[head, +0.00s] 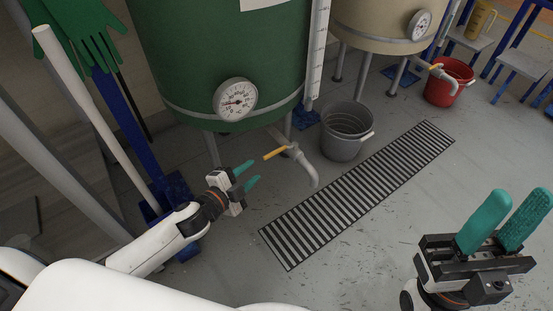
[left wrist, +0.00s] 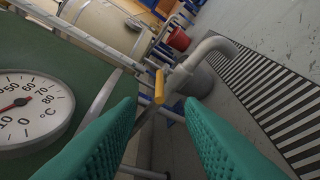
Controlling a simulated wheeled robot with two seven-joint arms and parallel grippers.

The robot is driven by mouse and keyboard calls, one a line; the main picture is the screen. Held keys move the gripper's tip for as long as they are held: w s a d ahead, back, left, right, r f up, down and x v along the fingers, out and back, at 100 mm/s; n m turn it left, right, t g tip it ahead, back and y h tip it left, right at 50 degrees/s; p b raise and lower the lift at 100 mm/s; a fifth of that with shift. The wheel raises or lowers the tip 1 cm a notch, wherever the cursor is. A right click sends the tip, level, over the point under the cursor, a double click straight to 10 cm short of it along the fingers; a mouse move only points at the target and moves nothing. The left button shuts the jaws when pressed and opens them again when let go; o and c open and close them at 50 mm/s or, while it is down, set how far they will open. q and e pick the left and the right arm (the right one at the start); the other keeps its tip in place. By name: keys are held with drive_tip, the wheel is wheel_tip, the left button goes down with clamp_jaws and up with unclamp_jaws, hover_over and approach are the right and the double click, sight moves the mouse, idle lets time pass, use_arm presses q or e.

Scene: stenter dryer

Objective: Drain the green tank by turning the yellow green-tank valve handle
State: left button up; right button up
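The green tank (head: 215,60) stands at the upper middle of the head view, with a round dial gauge (head: 235,99) low on its side. Its yellow valve handle (head: 274,153) sits on a grey outlet pipe (head: 301,169) that bends down. My left gripper (head: 249,174), with teal fingers, is open and empty just left of the handle, apart from it. In the left wrist view the yellow handle (left wrist: 159,87) shows ahead, between and beyond the spread fingers. My right gripper (head: 508,225) is open and empty at the lower right, far from the valve.
A slatted floor drain (head: 356,192) lies below the outlet pipe. A grey bucket (head: 346,141) stands beside the green tank. A beige tank (head: 380,25) with its own yellow-handled valve and a red bucket (head: 449,82) are further back. Green gloves (head: 75,32) hang at the upper left.

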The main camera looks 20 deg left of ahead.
sight(269, 157)
use_arm(q)
drive_tip(key=b+x, duration=0.3)
drive_tip(key=x, duration=0.8)
clamp_jaws()
